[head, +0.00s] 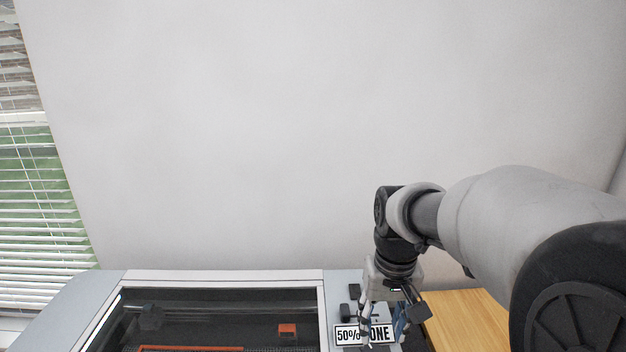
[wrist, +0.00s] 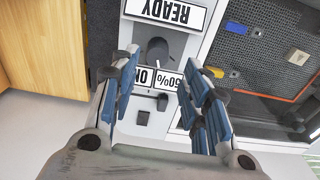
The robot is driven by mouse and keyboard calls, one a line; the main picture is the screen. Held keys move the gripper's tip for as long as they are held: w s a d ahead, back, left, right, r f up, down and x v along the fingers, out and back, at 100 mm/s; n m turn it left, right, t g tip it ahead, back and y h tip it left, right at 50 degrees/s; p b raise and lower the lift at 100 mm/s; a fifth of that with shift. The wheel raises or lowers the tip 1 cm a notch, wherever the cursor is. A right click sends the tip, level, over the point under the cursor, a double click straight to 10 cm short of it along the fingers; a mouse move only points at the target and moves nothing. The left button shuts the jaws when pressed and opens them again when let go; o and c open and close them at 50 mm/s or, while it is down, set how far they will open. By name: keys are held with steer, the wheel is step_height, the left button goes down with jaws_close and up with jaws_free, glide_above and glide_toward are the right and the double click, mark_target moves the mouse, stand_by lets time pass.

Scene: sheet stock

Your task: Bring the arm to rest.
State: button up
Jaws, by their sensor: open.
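My gripper (head: 385,325) points down in front of the right-hand panel of a grey machine in the head view. In the wrist view my gripper (wrist: 165,95) shows its two blue-padded fingers spread apart, with nothing between them. Behind the gap is the machine's control panel (wrist: 140,118) with dark knobs and a label partly hidden by the fingers, reading "50%" and "ON". In the head view this label (head: 347,335) reads "50%" and "ONE", with a finger across its middle. I cannot tell whether the fingers touch the panel.
The grey machine (head: 225,275) has a dark window; an orange block (head: 287,330) shows inside. A "READY" label (wrist: 165,12) is on its panel. A wooden surface (head: 468,318) stands to the right of the gripper. Window blinds (head: 40,190) hang at left.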

steer(key=s+f+t+b, duration=0.2)
steer(key=s+b, duration=0.1)
steer(key=s, duration=0.7)
steer(key=s+f+t+b, duration=0.2)
steer(key=s+b, duration=0.2)
steer(key=s, duration=0.6)
steer(key=shift+c, duration=0.4)
stand_by(0.7)
